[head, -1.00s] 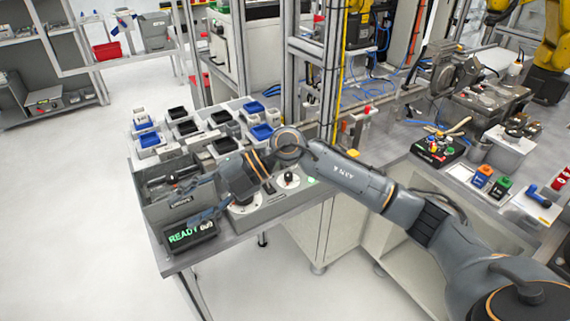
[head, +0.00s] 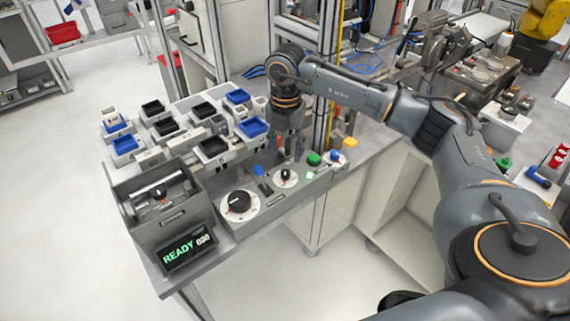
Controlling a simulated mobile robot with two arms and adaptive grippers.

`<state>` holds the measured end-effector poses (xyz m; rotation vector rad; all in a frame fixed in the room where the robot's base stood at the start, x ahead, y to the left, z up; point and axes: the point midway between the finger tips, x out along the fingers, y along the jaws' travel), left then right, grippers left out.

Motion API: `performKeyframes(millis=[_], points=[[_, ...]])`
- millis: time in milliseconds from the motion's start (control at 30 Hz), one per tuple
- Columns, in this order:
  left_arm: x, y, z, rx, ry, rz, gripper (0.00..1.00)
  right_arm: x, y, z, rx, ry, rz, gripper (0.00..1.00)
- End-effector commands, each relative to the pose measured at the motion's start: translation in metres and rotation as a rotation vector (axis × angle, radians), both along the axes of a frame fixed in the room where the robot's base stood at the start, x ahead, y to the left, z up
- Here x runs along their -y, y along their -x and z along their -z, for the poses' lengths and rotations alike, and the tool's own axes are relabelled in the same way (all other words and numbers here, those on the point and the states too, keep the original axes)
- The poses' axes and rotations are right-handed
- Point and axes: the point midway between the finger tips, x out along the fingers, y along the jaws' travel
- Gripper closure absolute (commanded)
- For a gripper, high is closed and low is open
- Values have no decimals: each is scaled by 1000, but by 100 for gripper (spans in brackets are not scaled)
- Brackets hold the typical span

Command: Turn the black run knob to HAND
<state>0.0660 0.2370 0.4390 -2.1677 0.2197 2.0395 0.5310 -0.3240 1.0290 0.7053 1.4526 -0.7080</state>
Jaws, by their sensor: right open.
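A grey control panel (head: 268,217) on the bench carries two black knobs on white dials. The larger knob (head: 239,201) is at the left, and the smaller knob (head: 286,175) is near the middle. I cannot read the dial labels, so I cannot tell which is the run knob or where HAND lies. My right gripper (head: 290,156) points down, open, just behind and above the smaller knob. Its fingers look empty, and I cannot tell whether they touch anything. My left gripper is not in view.
A blue button (head: 259,170), a green button (head: 314,159) and a lit green lamp (head: 310,175) are near the smaller knob. A display (head: 187,248) reads READY. A grey box (head: 160,209) and several small bins stand left of the panel. A metal post (head: 323,105) rises behind.

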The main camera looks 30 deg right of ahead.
Motion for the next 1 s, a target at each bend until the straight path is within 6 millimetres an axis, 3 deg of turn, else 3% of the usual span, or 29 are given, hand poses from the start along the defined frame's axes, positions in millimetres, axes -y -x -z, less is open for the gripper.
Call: performKeyframes(millis=[300,500,767,1000], points=[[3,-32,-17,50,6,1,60,-1,1,54,-3,-2,-1,53],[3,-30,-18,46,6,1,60,0,0,67,-1,-1,-2,53],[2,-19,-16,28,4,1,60,-1,0,68,0,-1,-2,53],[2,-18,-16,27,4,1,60,-1,0,68,1,-2,-2,100]])
